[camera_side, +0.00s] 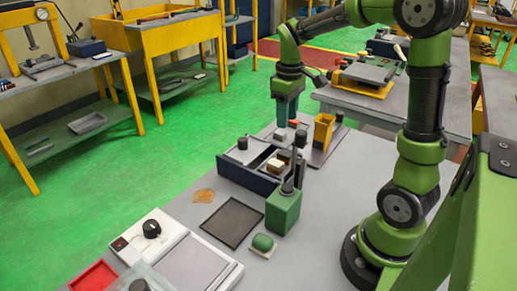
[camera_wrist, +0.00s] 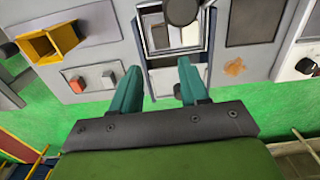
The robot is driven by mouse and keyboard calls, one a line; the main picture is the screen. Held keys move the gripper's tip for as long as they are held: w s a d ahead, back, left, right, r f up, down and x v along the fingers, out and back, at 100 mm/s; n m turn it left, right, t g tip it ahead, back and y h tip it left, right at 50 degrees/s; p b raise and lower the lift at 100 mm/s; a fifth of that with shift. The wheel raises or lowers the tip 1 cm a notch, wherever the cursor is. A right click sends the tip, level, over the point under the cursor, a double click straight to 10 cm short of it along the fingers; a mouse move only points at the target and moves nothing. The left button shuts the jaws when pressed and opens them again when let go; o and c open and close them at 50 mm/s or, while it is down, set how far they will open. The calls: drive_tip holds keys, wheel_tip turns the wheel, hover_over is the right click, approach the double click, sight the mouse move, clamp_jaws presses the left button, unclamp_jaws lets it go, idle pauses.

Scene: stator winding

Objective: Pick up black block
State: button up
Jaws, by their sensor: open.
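My gripper (camera_side: 287,122) points down above the far side of the dark blue divided tray (camera_side: 238,176). In the wrist view its two teal fingers (camera_wrist: 158,65) are apart with nothing held between them.
A green block with an upright black lever (camera_side: 283,208) stands in front of the tray. A white block (camera_side: 276,165) sits in the tray. A yellow bin (camera_side: 323,131) stands to the right. A dark flat mat (camera_side: 233,223) and a white scale (camera_side: 190,265) lie nearer.

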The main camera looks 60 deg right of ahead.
sight(283, 152)
wheel_tip(283, 152, down, 11)
drive_tip(key=shift+w+a+f, duration=0.1)
drive_tip(key=shift+f, duration=0.05)
idle(0.4)
drive_tip(key=c, duration=0.8)
clamp_jaws()
